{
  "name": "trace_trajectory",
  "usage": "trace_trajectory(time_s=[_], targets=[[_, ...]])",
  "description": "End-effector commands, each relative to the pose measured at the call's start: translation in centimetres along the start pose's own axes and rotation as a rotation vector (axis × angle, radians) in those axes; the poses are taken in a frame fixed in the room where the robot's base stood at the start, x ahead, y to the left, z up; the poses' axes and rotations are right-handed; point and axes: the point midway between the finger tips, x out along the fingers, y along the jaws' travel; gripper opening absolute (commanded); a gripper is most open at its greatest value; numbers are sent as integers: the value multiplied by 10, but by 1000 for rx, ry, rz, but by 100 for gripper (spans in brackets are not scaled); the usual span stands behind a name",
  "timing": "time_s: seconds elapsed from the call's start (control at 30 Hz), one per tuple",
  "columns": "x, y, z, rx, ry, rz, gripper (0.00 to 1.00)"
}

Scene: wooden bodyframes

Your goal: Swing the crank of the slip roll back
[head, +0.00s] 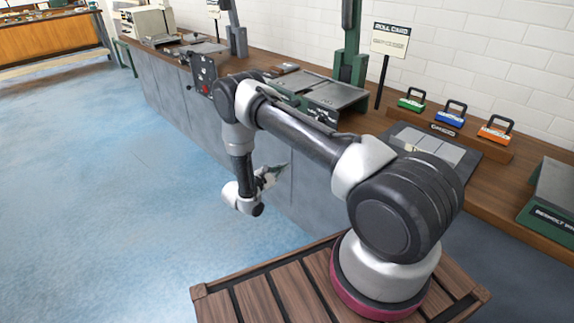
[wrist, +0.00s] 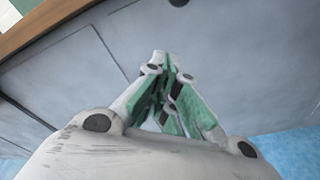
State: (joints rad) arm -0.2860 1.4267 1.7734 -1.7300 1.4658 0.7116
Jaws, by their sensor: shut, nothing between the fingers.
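I cannot make out the slip roll's crank for certain in either view. A grey-topped machine (head: 338,92) with a green post stands on the bench beside the roll card sign; my arm hides part of its front. A dark upright panel (head: 203,72) with a small red knob stands left of it, partly behind my arm. My gripper (head: 273,174) hangs low in front of the bench's grey face, below the top and apart from the machines. In the wrist view my gripper (wrist: 168,72) has its green-padded fingers shut together, with nothing between them.
The long bench has a wooden top (head: 300,73) and grey front panels (head: 180,110). The roll card sign (head: 390,40) stands near the wall. Green, blue (head: 451,112) and orange handled blocks sit at the right. Open blue floor (head: 90,200) lies left of my arm.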

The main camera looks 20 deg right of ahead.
Motion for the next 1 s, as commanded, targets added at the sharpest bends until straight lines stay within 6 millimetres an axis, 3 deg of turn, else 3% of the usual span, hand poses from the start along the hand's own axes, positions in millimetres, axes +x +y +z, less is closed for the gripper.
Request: trace_trajectory(time_s=[0.4,0.7,1.0], targets=[[88,-2,2,0,-4,-5,0],[75,-1,35,-3,-1,-3,0],[73,-1,39,-2,-1,-3,0]])
